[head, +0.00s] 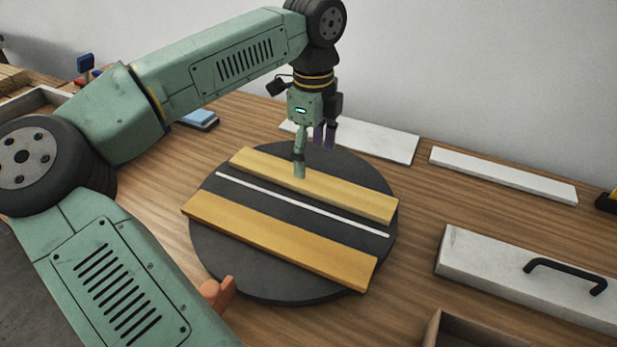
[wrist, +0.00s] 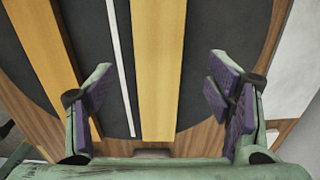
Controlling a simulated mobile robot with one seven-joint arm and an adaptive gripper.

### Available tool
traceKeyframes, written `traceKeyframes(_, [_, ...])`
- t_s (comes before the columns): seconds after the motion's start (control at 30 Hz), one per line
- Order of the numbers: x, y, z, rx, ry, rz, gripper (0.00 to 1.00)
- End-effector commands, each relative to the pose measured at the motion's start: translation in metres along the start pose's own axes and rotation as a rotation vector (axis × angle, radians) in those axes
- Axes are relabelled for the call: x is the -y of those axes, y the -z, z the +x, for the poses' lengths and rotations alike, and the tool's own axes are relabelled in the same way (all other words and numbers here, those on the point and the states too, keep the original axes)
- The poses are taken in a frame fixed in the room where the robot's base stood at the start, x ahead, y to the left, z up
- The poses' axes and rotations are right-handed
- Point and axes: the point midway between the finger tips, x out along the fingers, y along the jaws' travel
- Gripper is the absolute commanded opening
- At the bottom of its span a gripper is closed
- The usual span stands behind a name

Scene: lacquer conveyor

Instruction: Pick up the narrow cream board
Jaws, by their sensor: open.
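Two yellowish boards lie side by side on a dark round turntable (head: 270,280). The farther one is a paler, cream-yellow board (head: 330,185); it seems to be the narrow cream board, though I cannot be sure. In the wrist view this board (wrist: 157,65) runs between my fingers. The nearer board (head: 280,240) is deeper yellow and shows at the left of the wrist view (wrist: 45,45). A thin white strip (head: 300,204) lies between them. My gripper (head: 312,155) is open and empty over the far board, fingers pointing down; I cannot tell its exact height.
A white slab (head: 380,143) and a narrow whitish slab (head: 503,175) lie at the back by the wall. A pale panel with a black handle (head: 480,260) is at right, with a wooden box (head: 470,330) in front. An orange peg (head: 218,294) stands at the turntable's front edge.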

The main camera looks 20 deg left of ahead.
Motion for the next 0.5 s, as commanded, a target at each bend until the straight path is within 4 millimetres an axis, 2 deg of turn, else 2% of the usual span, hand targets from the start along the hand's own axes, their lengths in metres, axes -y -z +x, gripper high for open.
traceKeyframes(0.13, [-0.001,-0.002,0.01,-0.001,-0.001,0.001,0.73])
traceKeyframes(0.33, [-0.004,-0.008,0.04,-0.003,-0.002,0.002,0.73])
traceKeyframes(0.5, [-0.003,-0.008,0.054,-0.001,0.0,0.0,0.73])
